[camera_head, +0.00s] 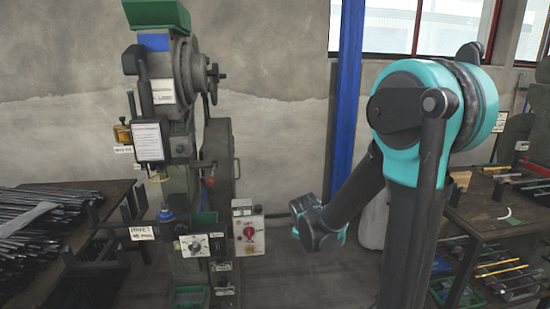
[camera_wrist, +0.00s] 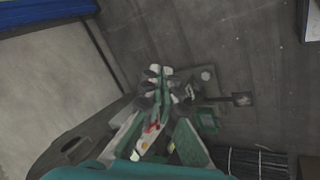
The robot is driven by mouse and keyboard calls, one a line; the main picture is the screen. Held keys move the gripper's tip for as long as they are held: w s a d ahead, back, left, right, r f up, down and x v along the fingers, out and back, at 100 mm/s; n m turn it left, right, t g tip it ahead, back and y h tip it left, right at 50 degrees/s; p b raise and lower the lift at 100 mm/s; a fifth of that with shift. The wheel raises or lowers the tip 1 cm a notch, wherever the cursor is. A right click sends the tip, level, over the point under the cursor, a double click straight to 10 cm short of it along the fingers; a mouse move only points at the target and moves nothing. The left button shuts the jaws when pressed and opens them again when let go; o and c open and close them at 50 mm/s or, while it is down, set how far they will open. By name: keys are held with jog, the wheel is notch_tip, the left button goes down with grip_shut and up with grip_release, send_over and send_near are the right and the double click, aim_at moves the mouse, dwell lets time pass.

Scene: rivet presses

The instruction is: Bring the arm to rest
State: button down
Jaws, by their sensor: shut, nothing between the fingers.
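My gripper (camera_wrist: 160,73) shows in the middle of the wrist view, with its fingers drawn together and nothing between them. In the head view my arm (camera_head: 403,135) stands at the right, with a large teal joint at the top. A dark link runs down and left from there to a smaller teal and black joint (camera_head: 320,224). I cannot make out the fingers in the head view. The arm's lower joint is apart from the press, to the right of its control box.
A grey-green rivet press (camera_head: 182,180) stands left of centre, with a control box (camera_head: 248,234) on its right side. A table with dark rods (camera_head: 40,215) is at the left. A blue post (camera_head: 346,90) stands behind my arm. A workbench (camera_head: 492,212) is at the right.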

jog(key=s+d+m, duration=0.3)
jog(key=s+m, duration=0.1)
jog(key=s, duration=0.2)
jog(key=s+d+f+m+g, duration=0.1)
jog(key=s+d+m, duration=0.2)
jog(key=s, duration=0.4)
jog(key=s+d+m+g+y, duration=0.1)
jog(key=s+d+m, duration=0.2)
jog(key=s, duration=0.3)
jog(key=shift+s+f+m, duration=0.25)
jog(key=shift+m, duration=0.65)
